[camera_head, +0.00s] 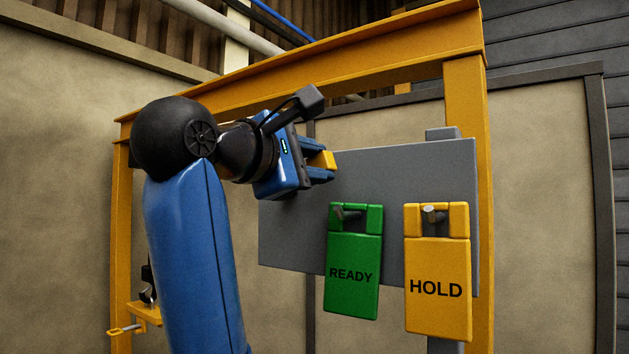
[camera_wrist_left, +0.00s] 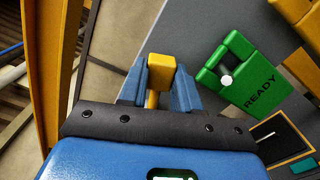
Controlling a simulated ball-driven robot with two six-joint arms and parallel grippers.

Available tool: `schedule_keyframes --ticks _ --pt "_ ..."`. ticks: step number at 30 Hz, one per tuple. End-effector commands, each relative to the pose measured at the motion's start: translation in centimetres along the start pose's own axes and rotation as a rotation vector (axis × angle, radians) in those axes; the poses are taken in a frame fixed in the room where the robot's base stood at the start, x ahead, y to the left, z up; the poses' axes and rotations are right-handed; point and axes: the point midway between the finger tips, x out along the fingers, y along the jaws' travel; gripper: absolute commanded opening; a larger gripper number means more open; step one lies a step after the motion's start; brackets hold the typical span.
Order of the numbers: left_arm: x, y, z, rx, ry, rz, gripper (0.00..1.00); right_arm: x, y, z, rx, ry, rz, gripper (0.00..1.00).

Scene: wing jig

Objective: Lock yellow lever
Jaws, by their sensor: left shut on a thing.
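My left gripper (camera_head: 325,166) is in front of the upper left of a grey panel. It is shut on a yellow block (camera_wrist_left: 161,72), which shows between the two blue fingers in the left wrist view. A thin yellow stem shows below the block there. I cannot tell whether the block is part of a lever. A small yellow bracket with a looped handle (camera_head: 125,330) is at the lower left in the head view, partly behind my left arm. My right gripper is not in view.
The grey panel (camera_head: 400,165) stands inside a yellow steel frame (camera_head: 330,62). A green READY tag (camera_head: 352,290) and a yellow HOLD tag (camera_head: 437,312) hang on pegs on the panel, to the right of and below the gripper.

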Motion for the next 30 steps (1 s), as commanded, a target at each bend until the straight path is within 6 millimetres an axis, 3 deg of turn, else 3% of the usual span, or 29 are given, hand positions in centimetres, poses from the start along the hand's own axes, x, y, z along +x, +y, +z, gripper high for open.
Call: schedule_keyframes --ticks 21,22,26,30 --pt "-0.11 0.83 -0.07 -0.084 0.004 0.001 0.0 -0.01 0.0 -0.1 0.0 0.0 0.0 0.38" --pt "-0.11 0.83 -0.07 -0.084 0.004 0.001 0.36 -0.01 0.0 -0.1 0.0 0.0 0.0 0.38" --pt "-0.12 0.82 -0.06 -0.082 0.004 0.001 0.56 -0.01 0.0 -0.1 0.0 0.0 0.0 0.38" --pt "-0.11 0.8 -0.06 -0.081 0.003 0.0 0.57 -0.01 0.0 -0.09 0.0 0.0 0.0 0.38"
